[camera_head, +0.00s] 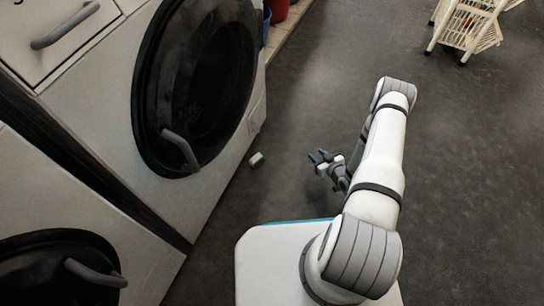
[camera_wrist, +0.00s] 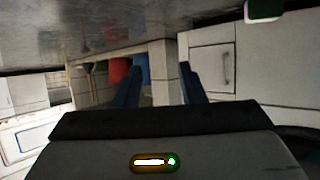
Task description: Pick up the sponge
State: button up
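The sponge (camera_head: 256,159) is a small pale, greenish block on the dark floor, close to the front of the washing machine in the head view.
A white front-loading machine (camera_head: 245,125) with a round dark door stands left of the sponge. Another machine (camera_head: 145,262) is at lower left. Red (camera_head: 277,9) and blue containers are at the top. A white rack (camera_head: 465,28) stands at upper right. The floor between is clear.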

aim_at(255, 162)
jog(key=u, duration=1.55)
jog(key=i, duration=0.15)
jog(key=z, duration=3.5)
jog(key=k, duration=0.45)
jog(key=u, duration=1)
jog(key=k, duration=0.45)
jog(key=u, duration=0.6)
